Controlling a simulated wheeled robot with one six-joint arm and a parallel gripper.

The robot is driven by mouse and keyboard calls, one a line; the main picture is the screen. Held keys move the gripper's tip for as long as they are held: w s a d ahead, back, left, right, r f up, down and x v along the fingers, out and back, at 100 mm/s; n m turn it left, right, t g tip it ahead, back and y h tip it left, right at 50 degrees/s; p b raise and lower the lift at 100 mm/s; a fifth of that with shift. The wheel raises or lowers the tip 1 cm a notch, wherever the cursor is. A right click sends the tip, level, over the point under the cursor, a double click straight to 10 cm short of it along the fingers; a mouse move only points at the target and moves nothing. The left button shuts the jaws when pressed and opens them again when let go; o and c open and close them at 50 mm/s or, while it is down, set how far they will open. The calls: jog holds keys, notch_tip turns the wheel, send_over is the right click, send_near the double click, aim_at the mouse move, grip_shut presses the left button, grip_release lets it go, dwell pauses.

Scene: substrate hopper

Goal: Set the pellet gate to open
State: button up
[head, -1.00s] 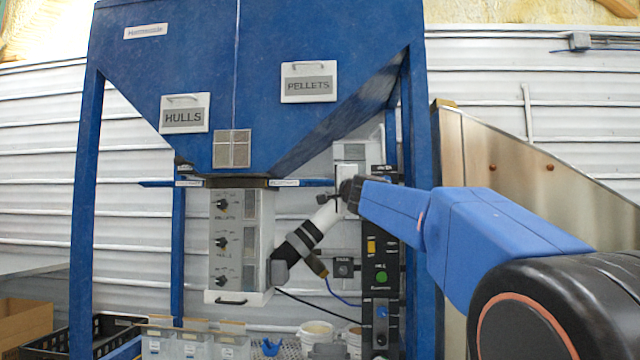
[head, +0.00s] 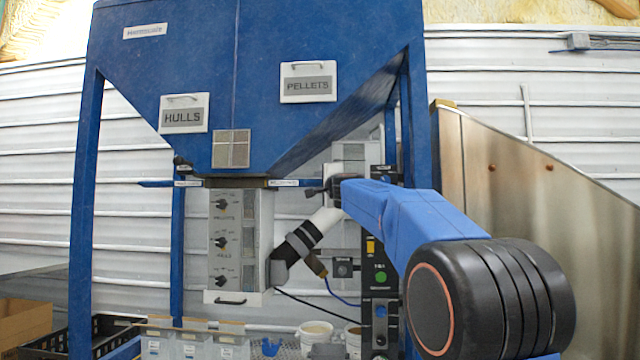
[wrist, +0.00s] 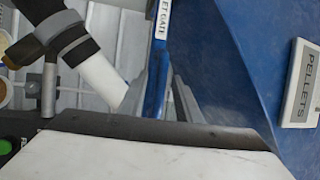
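The pellet gate (head: 318,182) is a blue flat bar sticking out to the right under the hopper, with a white label (head: 284,183). In the wrist view, the gate bar (wrist: 157,75) runs upright near the middle, with part of its label (wrist: 162,18) readable at the top. My gripper (head: 311,192) is dark and small in the head view, close to the bar's right part. I cannot tell whether it touches the bar.
The blue hopper (head: 260,60) stands above, with a PELLETS plate (head: 308,84). A control box (head: 238,235) with several knobs hangs below it. A white-and-black pipe (head: 305,236) slants below my gripper. A blue leg (head: 418,120) stands behind my arm.

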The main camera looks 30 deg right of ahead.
grip_shut()
jog(key=s+d, duration=0.4)
jog(key=d, duration=0.2)
jog(key=shift+f, duration=0.1)
dwell(0.3)
grip_release()
jog(key=shift+s+d, duration=0.1)
jog(key=shift+d, duration=0.05)
jog(key=shift+s, duration=0.1)
jog(key=v, duration=1.7)
jog(key=shift+s, duration=0.15)
